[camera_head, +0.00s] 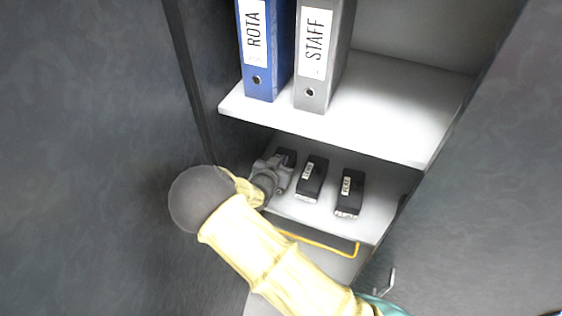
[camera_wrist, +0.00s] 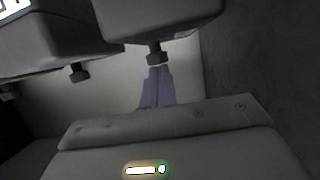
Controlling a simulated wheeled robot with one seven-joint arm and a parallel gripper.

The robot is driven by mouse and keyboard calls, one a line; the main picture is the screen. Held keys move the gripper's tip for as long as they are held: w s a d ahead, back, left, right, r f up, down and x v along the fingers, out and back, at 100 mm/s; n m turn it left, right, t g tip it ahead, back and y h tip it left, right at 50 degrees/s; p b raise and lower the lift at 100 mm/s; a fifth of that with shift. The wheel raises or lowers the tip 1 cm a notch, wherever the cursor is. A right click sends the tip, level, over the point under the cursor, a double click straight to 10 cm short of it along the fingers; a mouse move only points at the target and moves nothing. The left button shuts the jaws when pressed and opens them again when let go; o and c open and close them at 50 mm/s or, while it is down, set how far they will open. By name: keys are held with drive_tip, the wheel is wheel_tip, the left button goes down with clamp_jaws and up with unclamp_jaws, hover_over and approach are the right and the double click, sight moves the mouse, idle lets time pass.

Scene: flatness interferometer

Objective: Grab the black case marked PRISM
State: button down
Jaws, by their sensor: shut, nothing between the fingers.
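Three black cases sit side by side on the lower shelf in the head view. The left case (camera_head: 288,156) is mostly hidden behind my gripper, and its label is not visible. The middle case (camera_head: 311,180) and the right case (camera_head: 349,194) carry small pale labels too small to read surely, so I cannot tell which is PRISM. My gripper (camera_head: 279,181) is in front of the left case. In the wrist view its two fingers (camera_wrist: 157,68) are together and empty. Two dark case-like blocks (camera_wrist: 160,15) (camera_wrist: 55,45) are just ahead; contact is unclear.
A blue ROTA binder (camera_head: 263,50) and a grey STAFF binder (camera_head: 318,55) stand on the upper shelf (camera_head: 390,110), above the cases. Dark cabinet walls close in on both sides. A yellow bar (camera_head: 318,243) runs below the lower shelf (camera_head: 375,215). The lower shelf's right end is bare.

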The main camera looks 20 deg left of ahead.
drive_tip(key=shift+s+d+f, duration=0.1)
drive_tip(key=shift+s+f, duration=0.05)
drive_tip(key=shift+f, duration=0.2)
drive_tip(key=shift+s+f, duration=0.1)
drive_tip(key=shift+s, duration=0.1)
drive_tip(key=s, duration=1.1)
drive_tip(key=shift+s+a, duration=0.35)
drive_tip(key=shift+a, duration=0.1)
drive_tip(key=shift+w+a+r+p, duration=0.1)
drive_tip(key=shift+w+r+p, duration=0.1)
drive_tip(key=shift+r+p, duration=0.45)
drive_tip(key=shift+r, duration=0.2)
